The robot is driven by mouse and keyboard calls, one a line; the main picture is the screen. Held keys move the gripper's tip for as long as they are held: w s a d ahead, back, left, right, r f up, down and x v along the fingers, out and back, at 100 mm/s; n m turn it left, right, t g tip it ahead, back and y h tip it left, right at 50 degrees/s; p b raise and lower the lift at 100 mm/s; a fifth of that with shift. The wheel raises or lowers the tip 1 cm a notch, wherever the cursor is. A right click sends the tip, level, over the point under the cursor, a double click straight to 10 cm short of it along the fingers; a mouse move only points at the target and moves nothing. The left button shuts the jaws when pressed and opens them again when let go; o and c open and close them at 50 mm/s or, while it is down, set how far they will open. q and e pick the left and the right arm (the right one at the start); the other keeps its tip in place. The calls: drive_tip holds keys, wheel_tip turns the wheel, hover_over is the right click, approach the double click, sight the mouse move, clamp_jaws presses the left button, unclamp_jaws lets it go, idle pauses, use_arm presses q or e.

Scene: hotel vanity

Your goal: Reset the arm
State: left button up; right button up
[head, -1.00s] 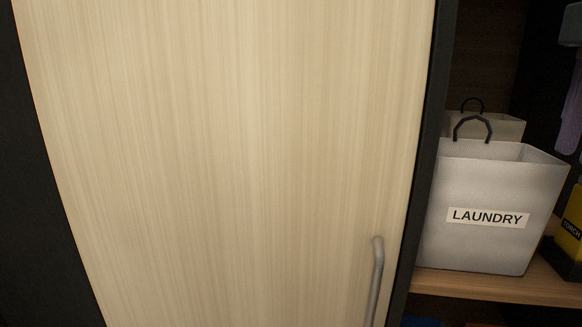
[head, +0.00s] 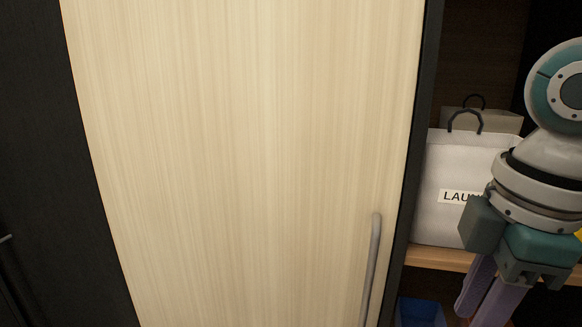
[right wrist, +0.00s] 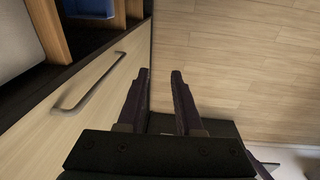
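My right arm hangs in front of the shelves at the right of the head view. Its gripper (head: 482,305) points down, and its purple fingers run toward the bottom edge. In the right wrist view the two dark fingers of the right gripper (right wrist: 160,73) stand apart with nothing between them, above the wooden floor. They are beside a pale wooden panel and apart from its handle. My left gripper is not in view.
A pale wooden door (head: 250,150) with a grey vertical handle (head: 371,265) fills the middle. A white laundry bag (head: 450,165) stands on the shelf (head: 435,258), partly behind my right arm. A blue bin (head: 420,313) is below. Bare wooden floor (right wrist: 240,60) lies beyond the fingers.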

drive_tip(key=s+a+f+m+t+y, duration=0.2)
drive_tip(key=s+a+f+m, duration=0.4)
drive_tip(key=s, duration=0.4)
drive_tip(key=s+d+m+h, duration=0.2)
drive_tip(key=s+d+m, duration=0.35)
drive_tip(key=s, duration=0.25)
wheel_tip(320, 180, up, 22)
drive_tip(key=p, duration=2.1)
drive_tip(key=shift+w+f+m, duration=0.25)
drive_tip(key=shift+m, duration=0.1)
